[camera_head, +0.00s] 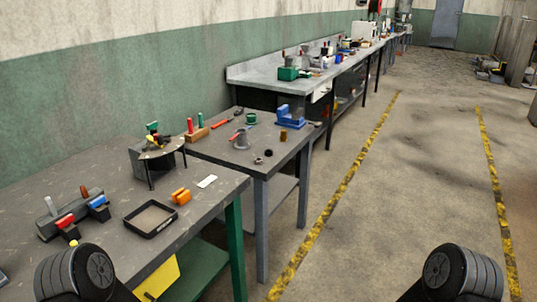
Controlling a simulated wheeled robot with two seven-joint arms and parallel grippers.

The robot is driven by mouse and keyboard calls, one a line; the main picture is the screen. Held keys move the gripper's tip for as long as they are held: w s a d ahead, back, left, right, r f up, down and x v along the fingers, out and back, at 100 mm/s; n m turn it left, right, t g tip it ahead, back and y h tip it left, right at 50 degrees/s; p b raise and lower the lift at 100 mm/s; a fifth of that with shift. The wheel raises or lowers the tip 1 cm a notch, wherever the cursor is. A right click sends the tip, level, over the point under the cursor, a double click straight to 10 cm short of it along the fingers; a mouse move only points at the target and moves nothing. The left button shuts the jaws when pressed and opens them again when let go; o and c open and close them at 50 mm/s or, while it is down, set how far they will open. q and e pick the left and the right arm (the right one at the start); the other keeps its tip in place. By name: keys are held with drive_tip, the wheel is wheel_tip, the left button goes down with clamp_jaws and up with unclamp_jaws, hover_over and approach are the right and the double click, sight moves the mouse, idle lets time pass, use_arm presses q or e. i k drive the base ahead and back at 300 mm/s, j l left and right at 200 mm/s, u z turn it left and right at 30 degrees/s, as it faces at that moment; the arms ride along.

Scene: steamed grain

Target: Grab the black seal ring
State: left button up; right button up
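Two small dark items lie near the front edge of the middle table: a round black piece (268,153) and, just left of it, a small dark ring-like piece (258,161). Either could be the black seal ring; they are too small to tell. Only dark rounded parts of my two arms show at the bottom left and bottom right corners. Neither gripper's fingers are in view.
The middle table (216,153) also holds a grey metal part (241,138), a blue vise (290,114) and a brass-coloured cylinder (283,134). The near table has a black tray (151,219) and orange piece (181,196). Floor to the right is clear.

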sight(268, 153)
drive_tip(key=i+l+z, duration=0.15)
drive_tip(key=i+z, duration=0.25)
drive_tip(key=i, duration=0.7)
drive_tip(key=i+j+z, duration=0.2)
drive_tip(key=i+z, duration=0.25)
drive_tip(key=i, duration=0.65)
